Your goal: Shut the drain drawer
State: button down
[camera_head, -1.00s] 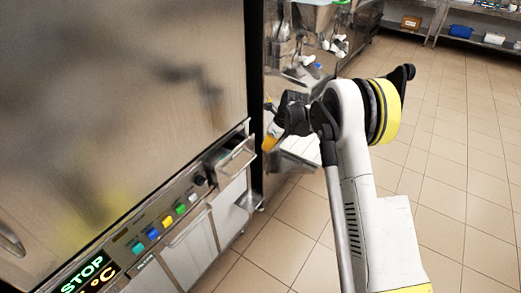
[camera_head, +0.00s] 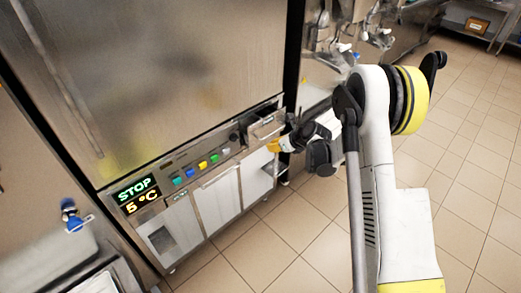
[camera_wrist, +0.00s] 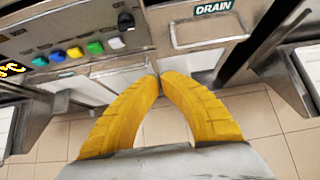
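The drain drawer (camera_head: 266,129) is a small steel drawer at the right end of the freezer's control panel. In the head view it stands out a little from the panel. In the wrist view the drawer front (camera_wrist: 208,32) lies at the top, below a "DRAIN" label. My gripper (camera_head: 273,146) has yellow fingers and is just in front of and below the drawer in the head view. In the wrist view its two fingertips (camera_wrist: 159,76) meet with nothing between them. I cannot tell whether they touch the drawer.
The control panel (camera_head: 190,166) has coloured buttons and a display (camera_head: 138,194) reading STOP and 5 °C. White lower doors (camera_head: 218,199) are below. Another machine (camera_head: 55,200) stands at the left. The tiled floor (camera_head: 300,235) in front is clear.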

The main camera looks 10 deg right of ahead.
aim_at(246, 136)
jog(key=b+x, duration=0.1)
jog(key=x, duration=0.2)
jog(key=b+x, duration=0.1)
jog(key=x, duration=0.3)
jog(key=w+r+b+x, duration=0.1)
jog(key=x, duration=0.3)
jog(key=shift+w+a+b, duration=0.2)
jog(key=shift+b, duration=0.1)
jog(key=shift+w+a+r, duration=0.2)
jog(key=shift+w+a, duration=0.2)
jog(key=shift+w, duration=0.15)
jog(key=shift+w, duration=0.1)
jog(key=w+a, duration=0.1)
jog(key=w, duration=0.1)
jog(key=w+a+b, duration=0.1)
jog(key=w+a, duration=0.1)
jog(key=shift+w+a+f, duration=0.1)
jog(key=shift+w+a, duration=0.2)
jog(key=shift+w, duration=0.05)
jog(key=shift+d, duration=0.1)
